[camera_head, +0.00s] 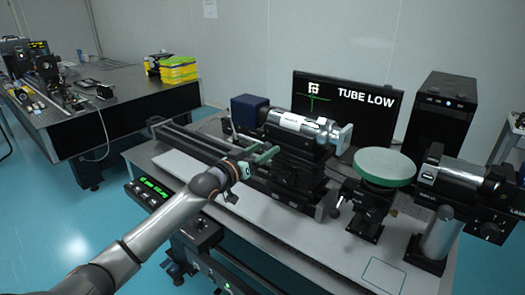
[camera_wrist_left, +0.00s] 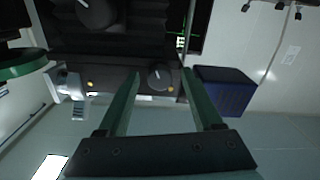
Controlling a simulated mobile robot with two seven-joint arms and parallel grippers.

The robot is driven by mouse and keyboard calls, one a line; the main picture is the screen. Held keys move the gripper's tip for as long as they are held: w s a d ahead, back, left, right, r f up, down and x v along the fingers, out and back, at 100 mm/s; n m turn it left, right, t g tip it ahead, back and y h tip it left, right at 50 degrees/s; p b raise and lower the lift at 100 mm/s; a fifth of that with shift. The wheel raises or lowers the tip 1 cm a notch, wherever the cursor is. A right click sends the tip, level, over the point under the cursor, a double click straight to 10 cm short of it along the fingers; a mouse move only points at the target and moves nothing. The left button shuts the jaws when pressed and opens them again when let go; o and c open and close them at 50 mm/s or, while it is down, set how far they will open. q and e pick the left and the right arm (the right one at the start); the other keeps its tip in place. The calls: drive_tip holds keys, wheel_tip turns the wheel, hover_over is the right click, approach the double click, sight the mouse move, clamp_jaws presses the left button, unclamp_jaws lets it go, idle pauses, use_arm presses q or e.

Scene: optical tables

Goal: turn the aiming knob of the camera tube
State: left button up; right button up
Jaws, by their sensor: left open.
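The camera tube (camera_head: 297,122) is a silver cylinder with a dark blue box (camera_head: 248,110) at its left end, on a black mount (camera_head: 295,168). In the left wrist view a round dark knob (camera_wrist_left: 160,76) with a pale mark sits on the black mount face. A larger knob (camera_wrist_left: 97,12) shows at the top edge; no label tells which is the aiming knob. My left gripper (camera_head: 268,156) is open, its green fingers pointing at the mount. In the left wrist view the smaller knob appears between the fingertips (camera_wrist_left: 160,74); contact cannot be told.
A monitor (camera_head: 347,108) behind the tube reads "TUBE LOW". A green disc (camera_head: 385,166) on a post stands right of the mount, with a silver-and-black instrument (camera_head: 450,178) beyond it. A black rail (camera_head: 190,143) runs left of the mount. The white front tabletop (camera_head: 290,232) is mostly clear.

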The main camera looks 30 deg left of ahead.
use_arm(q)
drive_tip(key=s+a+b, duration=0.1)
drive_tip(key=s, duration=1.1)
drive_tip(key=shift+s+b, duration=0.25)
drive_tip(key=shift+b, duration=0.1)
idle(0.4)
drive_tip(key=s+d+f+g, duration=0.1)
drive_tip(key=s+d+f, duration=0.1)
drive_tip(key=f, duration=0.6)
drive_tip(key=s+d+f+g, duration=0.2)
drive_tip(key=s+d+f, duration=0.1)
drive_tip(key=f, duration=0.4)
drive_tip(key=s+d+f+g, duration=0.1)
drive_tip(key=s+d+f, duration=0.1)
drive_tip(key=f, duration=0.6)
drive_tip(key=s+d+f+m+g+h, duration=0.1)
drive_tip(key=s+d+f+m+g, duration=0.2)
drive_tip(key=s+d+f, duration=1.1)
drive_tip(key=shift+s+d+f+g, duration=0.25)
drive_tip(key=shift+s+d+g, duration=0.15)
drive_tip(key=shift+d+g, duration=0.65)
